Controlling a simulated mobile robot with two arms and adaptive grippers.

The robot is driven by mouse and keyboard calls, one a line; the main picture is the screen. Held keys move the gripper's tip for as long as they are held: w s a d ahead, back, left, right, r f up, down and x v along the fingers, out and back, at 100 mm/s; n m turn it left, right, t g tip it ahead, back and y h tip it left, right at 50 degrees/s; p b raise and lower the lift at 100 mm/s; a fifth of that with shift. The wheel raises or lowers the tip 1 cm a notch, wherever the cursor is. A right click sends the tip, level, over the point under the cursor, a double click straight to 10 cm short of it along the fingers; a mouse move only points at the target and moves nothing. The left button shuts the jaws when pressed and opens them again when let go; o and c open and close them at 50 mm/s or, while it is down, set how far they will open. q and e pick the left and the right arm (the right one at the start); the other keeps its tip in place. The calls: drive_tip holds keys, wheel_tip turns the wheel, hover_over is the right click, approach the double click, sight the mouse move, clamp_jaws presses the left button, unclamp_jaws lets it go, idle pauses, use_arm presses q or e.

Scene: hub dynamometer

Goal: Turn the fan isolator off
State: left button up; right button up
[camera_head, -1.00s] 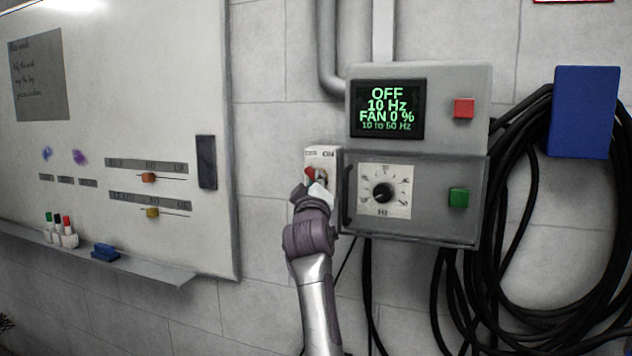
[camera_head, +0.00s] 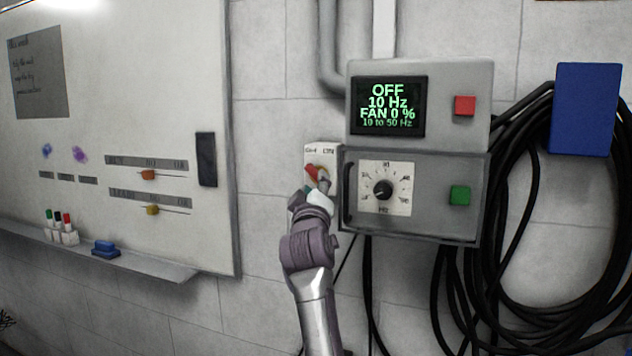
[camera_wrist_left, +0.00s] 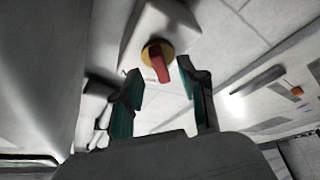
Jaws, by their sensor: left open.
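The fan isolator (camera_head: 322,154) is a small pale box on the wall, just left of the grey control panel. Its red handle on a yellow disc (camera_head: 313,171) shows partly above my left gripper (camera_head: 318,190). In the left wrist view the red handle (camera_wrist_left: 160,67) lies between and beyond the two fingertips of the left gripper (camera_wrist_left: 160,85). The gripper is open, with a finger on each side of the handle's line; I cannot tell whether either touches it. The lower part of the isolator is hidden by the gripper in the head view. My right gripper is not in view.
The control panel (camera_head: 440,160) has a lit display (camera_head: 388,106) reading OFF, 10 Hz, FAN 0 %, a dial (camera_head: 383,190), a red button (camera_head: 464,106) and a green button (camera_head: 460,196). Black cables (camera_head: 520,290) hang at right. A whiteboard (camera_head: 120,100) is at left.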

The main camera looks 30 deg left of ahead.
use_arm(q)
drive_tip(key=v, duration=0.4)
idle(0.4)
